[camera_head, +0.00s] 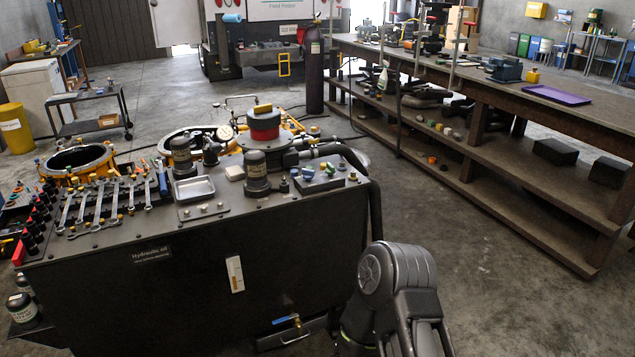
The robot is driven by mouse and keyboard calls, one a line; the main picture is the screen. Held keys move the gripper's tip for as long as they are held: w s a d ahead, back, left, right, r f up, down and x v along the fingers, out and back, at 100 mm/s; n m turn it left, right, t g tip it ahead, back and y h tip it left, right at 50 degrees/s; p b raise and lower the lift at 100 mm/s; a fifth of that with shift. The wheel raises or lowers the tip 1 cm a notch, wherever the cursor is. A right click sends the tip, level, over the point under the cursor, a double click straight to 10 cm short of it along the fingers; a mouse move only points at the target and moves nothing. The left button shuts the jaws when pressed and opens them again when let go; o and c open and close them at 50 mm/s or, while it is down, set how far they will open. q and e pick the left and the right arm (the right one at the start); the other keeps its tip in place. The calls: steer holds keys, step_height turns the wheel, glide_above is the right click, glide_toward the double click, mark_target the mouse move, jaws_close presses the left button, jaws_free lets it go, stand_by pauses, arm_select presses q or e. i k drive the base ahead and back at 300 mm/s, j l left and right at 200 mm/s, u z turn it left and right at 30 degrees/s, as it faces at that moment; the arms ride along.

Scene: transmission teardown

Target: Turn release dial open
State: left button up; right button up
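A round cap with a red band and a yellow piece on top (264,122) sits on a grey flanged housing at the back of the dark hydraulic oil bench (150,290). It may be the release dial, but I cannot tell for sure, nor whether it is open. A small round gauge (226,132) stands just left of it. A dark jointed arm link of mine rises at the lower middle, right of the bench. Neither gripper is in view.
The bench top holds several wrenches (110,200), a metal tray (194,188), dark canisters (257,172) and a block with coloured caps (318,180). A long wooden workbench (480,95) runs along the right. The floor between (440,220) is clear.

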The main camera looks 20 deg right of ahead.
mark_target(331, 169)
steer(key=l+z, duration=0.1)
steer(key=z, duration=0.25)
steer(key=i+l+z, duration=0.1)
steer(key=z, duration=0.2)
steer(key=i+l+z, duration=0.2)
steer(key=i+l, duration=0.15)
steer(key=i+l+z, duration=0.2)
steer(key=i, duration=0.4)
steer(key=i+l+z, duration=0.2)
steer(key=i, duration=0.35)
